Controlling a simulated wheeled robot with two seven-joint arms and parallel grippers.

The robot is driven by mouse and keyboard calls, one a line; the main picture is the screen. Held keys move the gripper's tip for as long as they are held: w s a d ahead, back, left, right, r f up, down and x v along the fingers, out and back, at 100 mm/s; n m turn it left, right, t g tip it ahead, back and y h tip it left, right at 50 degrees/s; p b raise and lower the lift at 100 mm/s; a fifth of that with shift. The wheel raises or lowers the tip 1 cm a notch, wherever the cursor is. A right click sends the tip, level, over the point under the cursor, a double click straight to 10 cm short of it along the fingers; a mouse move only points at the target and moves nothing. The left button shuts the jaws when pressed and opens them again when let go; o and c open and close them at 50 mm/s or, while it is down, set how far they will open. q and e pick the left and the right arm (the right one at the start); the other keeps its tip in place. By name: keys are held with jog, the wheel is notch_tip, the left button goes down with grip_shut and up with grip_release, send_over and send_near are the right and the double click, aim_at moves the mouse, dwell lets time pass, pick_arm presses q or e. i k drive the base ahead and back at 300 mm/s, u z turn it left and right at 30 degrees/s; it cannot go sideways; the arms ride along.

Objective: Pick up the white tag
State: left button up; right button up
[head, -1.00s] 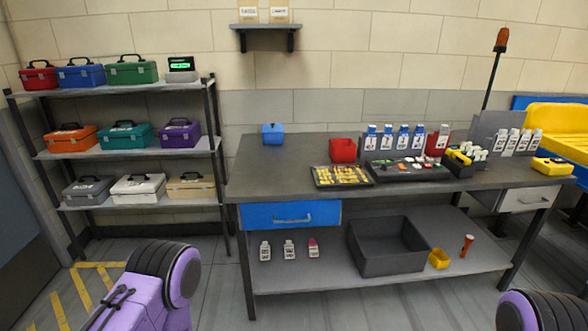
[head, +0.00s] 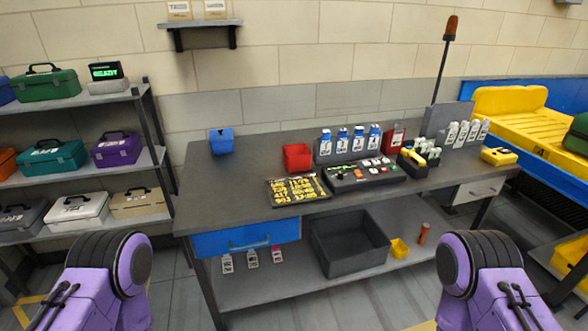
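Several white tags (head: 464,134) stand in a row in front of a grey panel at the back right of the workbench. More tags hang or stand in a rack left of them: several blue-topped ones (head: 342,139) and a red one (head: 395,140). On the lower shelf below the blue drawer are two whitish tags (head: 239,260) and a pink-topped one (head: 277,254). I cannot tell which white tag the task names. Only purple links of my two arms show at the bottom left and right; neither gripper is in view.
The workbench (head: 230,180) has clear room at its left. On it are a blue bin (head: 221,140), a red bin (head: 297,157), a black board with yellow writing (head: 297,190) and a button panel (head: 365,172). A dark crate (head: 348,245) sits below. A yellow conveyor (head: 515,118) is at right.

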aim_at(454, 130)
jog(key=k, duration=0.65)
jog(key=z, duration=0.7)
jog(key=i, duration=0.65)
jog(key=z, duration=0.7)
jog(key=i, duration=1)
jog(key=u, duration=0.4)
